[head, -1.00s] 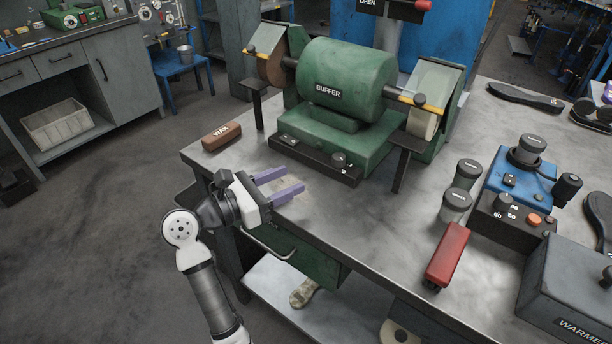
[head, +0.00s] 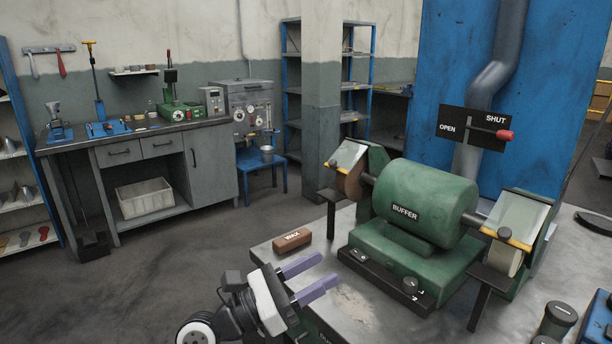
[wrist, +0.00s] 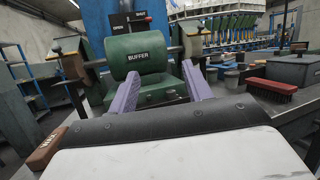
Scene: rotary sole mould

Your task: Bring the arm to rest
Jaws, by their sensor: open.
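My gripper (head: 308,279) is at the bottom of the head view, over the near left edge of the metal bench. Its two purple fingers are apart with nothing between them, and they point toward the green buffer (head: 412,206). In the wrist view the fingers (wrist: 158,92) also stand wide apart, with the buffer (wrist: 136,56) beyond them. My gripper touches nothing that I can see. My arm behind the gripper is mostly cut off by the bottom of the head view.
A brown wax block (head: 292,241) lies on the bench (head: 350,296), close to my fingers. The buffer's wheels and guards stick out sideways. A red-handled brush (wrist: 258,89) shows at right in the wrist view. Open floor (head: 150,275) lies left of the bench.

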